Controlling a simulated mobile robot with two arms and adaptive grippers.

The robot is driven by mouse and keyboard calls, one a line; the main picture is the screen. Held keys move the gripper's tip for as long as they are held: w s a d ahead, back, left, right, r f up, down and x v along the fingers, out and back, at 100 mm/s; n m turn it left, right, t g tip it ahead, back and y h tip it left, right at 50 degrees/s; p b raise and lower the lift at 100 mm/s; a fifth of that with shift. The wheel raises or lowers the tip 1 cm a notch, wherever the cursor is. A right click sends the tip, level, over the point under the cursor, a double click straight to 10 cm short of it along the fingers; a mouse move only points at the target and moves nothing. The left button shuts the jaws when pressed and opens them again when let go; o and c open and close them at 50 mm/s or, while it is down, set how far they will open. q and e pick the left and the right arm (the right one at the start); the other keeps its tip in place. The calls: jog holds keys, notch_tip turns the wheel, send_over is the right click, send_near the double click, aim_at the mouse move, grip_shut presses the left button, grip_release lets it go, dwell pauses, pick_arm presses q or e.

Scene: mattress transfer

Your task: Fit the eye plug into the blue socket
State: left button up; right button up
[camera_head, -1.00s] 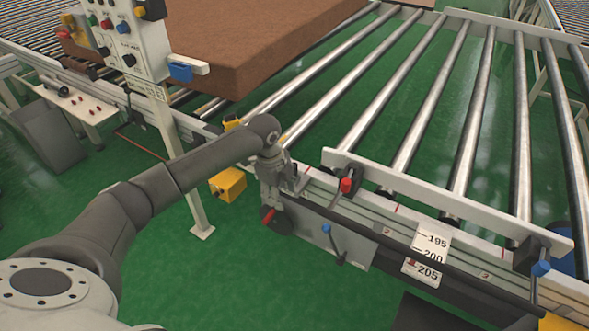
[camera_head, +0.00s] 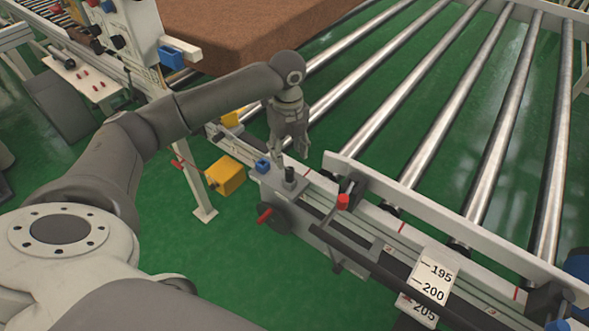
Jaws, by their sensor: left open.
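My left gripper (camera_head: 289,148) is open and empty, pointing down just above the near rail of the conveyor. Directly below it, a small blue block (camera_head: 262,166) and a dark upright cylinder (camera_head: 290,174) sit on a grey bracket on the rail, apart from the fingers. Another blue box (camera_head: 172,55) is fixed on the control post below a white bar. I cannot tell which blue part is the socket. I cannot identify the eye plug for certain; a small red piece (camera_head: 177,163) shows beside the post. My right gripper is out of view.
A brown mattress (camera_head: 240,30) lies behind on the conveyor. Bare rollers (camera_head: 400,95) are to the right. Green floor is clear in front.

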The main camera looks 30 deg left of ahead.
aim_at(289, 170)
pick_arm(q)
jog(key=f, duration=0.3)
jog(key=shift+s, duration=0.35)
jog(key=shift+w+f, duration=0.1)
jog(key=shift+f, duration=0.2)
notch_tip(289, 170, down, 4)
jog(key=shift+w+d+r+p, duration=0.1)
jog(key=shift+w+r+p, duration=0.1)
jog(key=shift+p, duration=0.25)
jog(key=shift+f, duration=0.5)
jog(key=c, duration=0.6)
grip_shut()
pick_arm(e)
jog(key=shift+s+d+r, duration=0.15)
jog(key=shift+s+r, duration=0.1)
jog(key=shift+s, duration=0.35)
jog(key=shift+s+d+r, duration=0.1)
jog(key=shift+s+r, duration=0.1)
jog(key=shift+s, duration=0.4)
